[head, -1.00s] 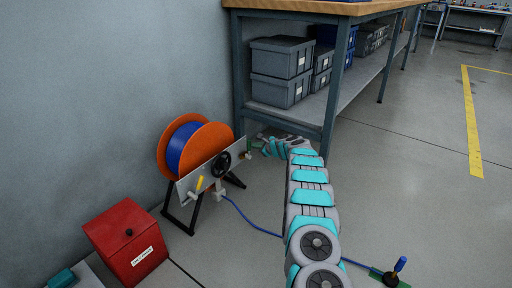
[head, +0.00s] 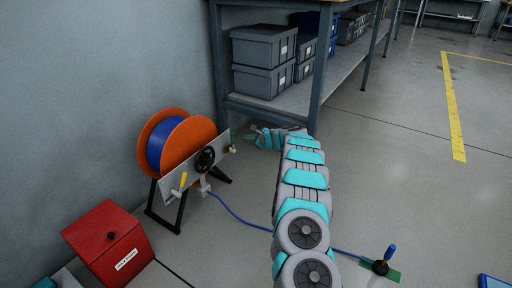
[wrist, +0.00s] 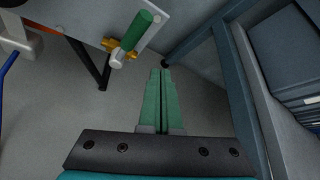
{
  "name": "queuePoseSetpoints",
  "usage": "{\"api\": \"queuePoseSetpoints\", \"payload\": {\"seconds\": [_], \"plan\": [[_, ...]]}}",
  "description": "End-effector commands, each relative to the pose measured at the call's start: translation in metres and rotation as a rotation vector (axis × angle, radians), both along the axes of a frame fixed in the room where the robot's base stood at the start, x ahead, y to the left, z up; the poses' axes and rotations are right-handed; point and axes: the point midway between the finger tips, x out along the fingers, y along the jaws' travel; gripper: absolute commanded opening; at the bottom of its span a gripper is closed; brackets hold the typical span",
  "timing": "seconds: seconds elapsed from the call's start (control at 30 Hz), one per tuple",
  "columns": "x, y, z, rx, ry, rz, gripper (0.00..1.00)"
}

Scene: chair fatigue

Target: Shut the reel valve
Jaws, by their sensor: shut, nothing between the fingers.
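The hose reel (head: 168,142) has orange flanges and a blue drum, and stands by the wall. Its grey front panel (head: 190,173) carries a black handwheel (head: 205,159), a yellow handle (head: 183,181) and, at the right end, a green handle (head: 233,143). In the wrist view the green handle (wrist: 136,30) sits tilted on a brass fitting (wrist: 118,49). I cannot tell which handle is the reel valve. My gripper (head: 250,137) is just right of the panel. In the wrist view its green fingers (wrist: 160,72) are shut, empty, below and right of the green handle, apart from it.
A workbench leg (wrist: 236,85) stands close to the right of my gripper, with grey bins (head: 264,65) on the lower shelf. A red box (head: 110,247) is front left. A blue hose (head: 235,215) runs across the floor to a blue-handled fitting (head: 390,252). The floor at right is open.

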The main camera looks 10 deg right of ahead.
Motion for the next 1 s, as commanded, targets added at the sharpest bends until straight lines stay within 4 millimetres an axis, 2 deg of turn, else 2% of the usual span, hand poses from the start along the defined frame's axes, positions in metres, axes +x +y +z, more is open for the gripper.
{"api": "queuePoseSetpoints", "payload": {"seconds": [0.5, 0.7, 1.0], "plan": [[-0.061, -0.016, 0.001, 0.004, 0.001, -0.001, 0.00], [-0.071, -0.020, 0.002, 0.001, -0.002, -0.002, 0.00], [-0.073, -0.020, 0.000, 0.000, -0.001, -0.001, 0.00]]}}
